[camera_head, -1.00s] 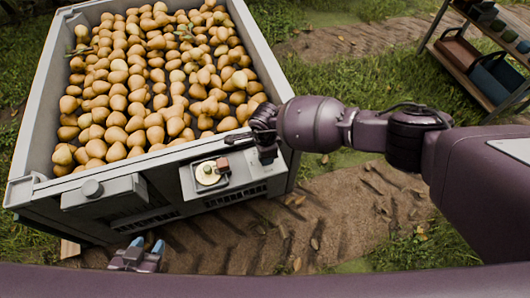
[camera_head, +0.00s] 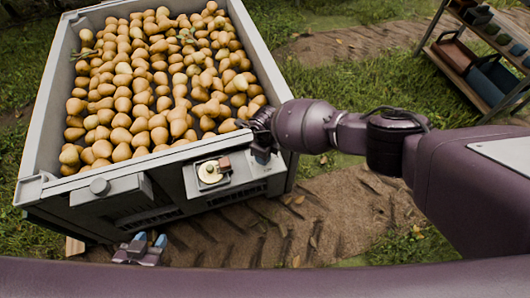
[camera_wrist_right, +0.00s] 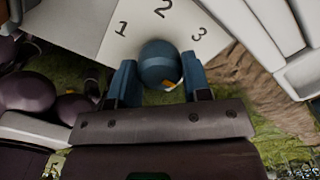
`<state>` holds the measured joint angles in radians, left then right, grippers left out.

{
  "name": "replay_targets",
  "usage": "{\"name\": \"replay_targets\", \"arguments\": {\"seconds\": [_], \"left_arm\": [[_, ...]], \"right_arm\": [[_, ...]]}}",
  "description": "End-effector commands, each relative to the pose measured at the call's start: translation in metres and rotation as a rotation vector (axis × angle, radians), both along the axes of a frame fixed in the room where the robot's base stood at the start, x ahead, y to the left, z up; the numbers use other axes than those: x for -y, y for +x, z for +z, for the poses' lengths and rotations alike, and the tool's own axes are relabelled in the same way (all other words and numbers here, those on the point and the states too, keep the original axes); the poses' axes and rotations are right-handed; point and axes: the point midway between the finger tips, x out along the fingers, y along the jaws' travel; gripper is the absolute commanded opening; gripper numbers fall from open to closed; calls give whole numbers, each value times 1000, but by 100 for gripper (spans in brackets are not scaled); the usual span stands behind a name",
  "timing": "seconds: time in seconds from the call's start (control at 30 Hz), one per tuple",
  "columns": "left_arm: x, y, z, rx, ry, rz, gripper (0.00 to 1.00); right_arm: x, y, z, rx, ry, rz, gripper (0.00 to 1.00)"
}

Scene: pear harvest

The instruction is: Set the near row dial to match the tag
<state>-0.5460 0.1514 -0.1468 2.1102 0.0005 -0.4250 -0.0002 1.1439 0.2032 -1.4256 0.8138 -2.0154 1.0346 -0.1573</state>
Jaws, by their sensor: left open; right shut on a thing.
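In the right wrist view, a round dark blue knob (camera_wrist_right: 162,62) sits on a pale panel (camera_wrist_right: 98,32) printed with 1, 2 and 3. My right gripper (camera_wrist_right: 160,85) is shut on the knob, a blue finger on each side. My left gripper (camera_head: 150,241) is open and empty below the bin's near side. I cannot make out a readable tag.
The grey bin (camera_head: 262,62) is full of pears (camera_head: 150,90). A shelf (camera_head: 458,70) with crates stands at the upper right.

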Motion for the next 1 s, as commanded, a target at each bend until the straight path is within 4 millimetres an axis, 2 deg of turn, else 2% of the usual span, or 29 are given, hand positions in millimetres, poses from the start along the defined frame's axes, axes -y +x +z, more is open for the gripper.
{"name": "replay_targets", "arguments": {"seconds": [0.53,0.57,0.7,0.73,1.0], "left_arm": [[2,6,6,17,-2,-4,43],[2,7,6,18,-2,-4,43],[2,7,6,18,-2,-4,43],[2,7,6,18,-2,-4,43],[2,7,7,19,-2,-4,43]], "right_arm": [[-1,-1,-1,-1,2,-27,20],[-1,-1,-1,-1,2,-27,46],[-1,0,-1,0,1,-26,67],[-1,0,0,0,1,-26,70],[0,0,1,0,1,-26,70]]}}
